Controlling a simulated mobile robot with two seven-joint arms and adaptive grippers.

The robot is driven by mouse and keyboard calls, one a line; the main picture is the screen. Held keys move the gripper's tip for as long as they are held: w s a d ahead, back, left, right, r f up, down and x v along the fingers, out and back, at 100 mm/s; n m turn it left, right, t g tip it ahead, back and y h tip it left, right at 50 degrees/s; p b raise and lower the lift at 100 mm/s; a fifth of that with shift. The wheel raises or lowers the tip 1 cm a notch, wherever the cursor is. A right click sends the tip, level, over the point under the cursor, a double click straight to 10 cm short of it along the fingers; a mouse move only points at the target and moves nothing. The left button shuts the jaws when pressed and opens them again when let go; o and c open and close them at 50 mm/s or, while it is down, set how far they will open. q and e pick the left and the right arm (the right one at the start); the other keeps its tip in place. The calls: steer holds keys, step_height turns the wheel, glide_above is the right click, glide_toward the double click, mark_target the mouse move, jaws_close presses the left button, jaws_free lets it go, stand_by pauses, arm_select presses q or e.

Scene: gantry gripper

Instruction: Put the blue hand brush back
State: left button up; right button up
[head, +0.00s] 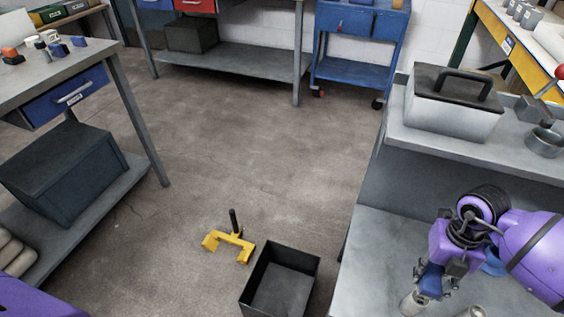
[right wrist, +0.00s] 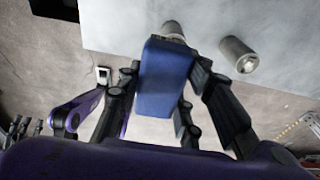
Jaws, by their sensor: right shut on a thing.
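My right gripper (head: 436,278) is over the lower grey bench top at the right. It is shut on a blue block-shaped thing (head: 431,281), which I take to be the blue hand brush. In the right wrist view the blue hand brush (right wrist: 167,76) sits between the fingers, over the bench's edge.
A second metal cylinder (right wrist: 238,55) stands on the bench. A grey toolbox (head: 452,108) and a metal cup (head: 545,142) are on the raised shelf. A black open bin (head: 280,283) and yellow bracket (head: 231,243) are on the floor. The middle floor is clear.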

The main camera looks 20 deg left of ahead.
arm_select(q)
steer(key=shift+w+d, duration=0.15)
steer(key=shift+w, duration=0.15)
steer(key=shift+w+r, duration=0.2)
